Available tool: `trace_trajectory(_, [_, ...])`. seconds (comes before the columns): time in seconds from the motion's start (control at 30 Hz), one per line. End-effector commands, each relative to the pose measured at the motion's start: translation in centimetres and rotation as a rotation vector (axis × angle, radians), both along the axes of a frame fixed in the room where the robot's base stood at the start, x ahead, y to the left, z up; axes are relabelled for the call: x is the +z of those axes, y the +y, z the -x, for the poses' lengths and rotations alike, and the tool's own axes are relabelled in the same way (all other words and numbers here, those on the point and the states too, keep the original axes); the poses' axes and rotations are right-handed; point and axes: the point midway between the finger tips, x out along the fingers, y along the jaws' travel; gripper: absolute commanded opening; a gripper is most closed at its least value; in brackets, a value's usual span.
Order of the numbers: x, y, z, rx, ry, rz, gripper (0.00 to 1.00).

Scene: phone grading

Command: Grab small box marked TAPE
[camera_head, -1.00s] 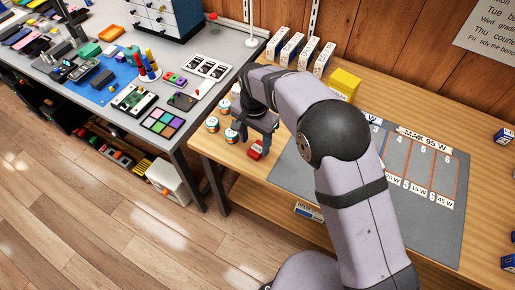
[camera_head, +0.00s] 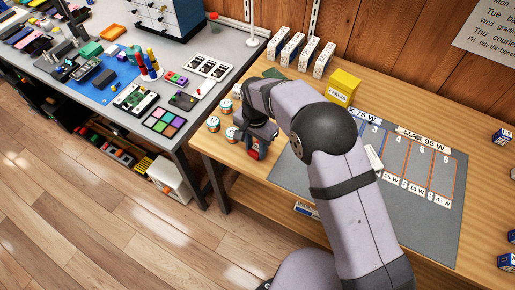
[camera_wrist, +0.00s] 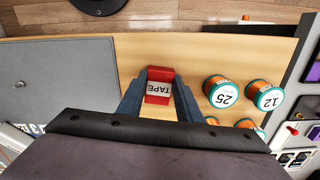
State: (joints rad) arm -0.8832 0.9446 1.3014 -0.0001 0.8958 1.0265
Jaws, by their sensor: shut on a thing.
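The small red box marked TAPE (camera_wrist: 159,88) sits between my two fingers in the wrist view, its white label reading upside down there. In the head view a red bit of the TAPE box (camera_head: 253,153) shows at my fingertips, near the front edge of the wooden bench; the rest is hidden by my gripper. My gripper (camera_head: 257,146) is shut on the box. It also shows in the wrist view (camera_wrist: 159,96), with one finger on each side of the box. I cannot tell whether the box is lifted off the bench.
Solder spools (camera_wrist: 222,92) stand just beside the box, some labelled 25 and 12. A grey marked mat (camera_head: 420,215) lies to the right. A yellow box (camera_head: 343,86) and several white upright boxes (camera_head: 300,52) stand at the back. The grey bench (camera_head: 205,101) adjoins on the left.

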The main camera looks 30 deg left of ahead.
Motion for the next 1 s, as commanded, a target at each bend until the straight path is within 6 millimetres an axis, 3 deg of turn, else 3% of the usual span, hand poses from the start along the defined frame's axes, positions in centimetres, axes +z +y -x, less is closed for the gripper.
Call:
trace_trajectory(0.27, [1.2,0.1,-0.1,0.0,-0.002,-0.003,0.11])
trace_trajectory(0.7, [8.1,0.1,-0.1,0.0,-0.003,-0.004,0.11])
trace_trajectory(1.0, [10.0,0.0,0.0,0.0,-0.001,-0.001,0.11])
